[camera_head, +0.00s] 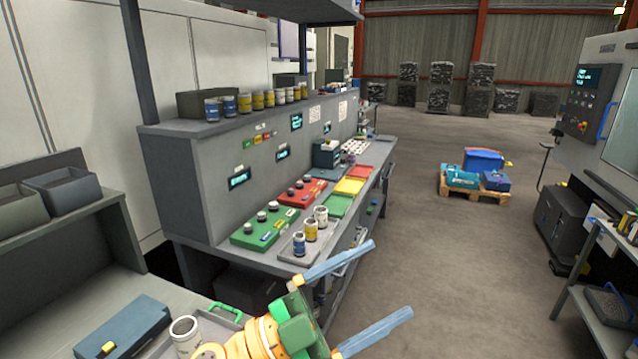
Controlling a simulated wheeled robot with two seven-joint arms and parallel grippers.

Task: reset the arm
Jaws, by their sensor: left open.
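My left gripper (362,298) is in the lower middle of the head view, with a green body and two light blue fingers. The fingers point to the right and are spread wide apart. Nothing is between them. The gripper hangs in front of the workbench, over the floor beside its near end. The orange and cream wrist of my left arm shows at the bottom edge. My right gripper is not in view.
The workbench (212,236) holds colored trays, with several cans on a grey tray (284,250). At lower left are a blue box (124,328) and an open can (186,335). A machine (590,150) stands right; a loaded pallet (474,190) lies beyond. The floor between is clear.

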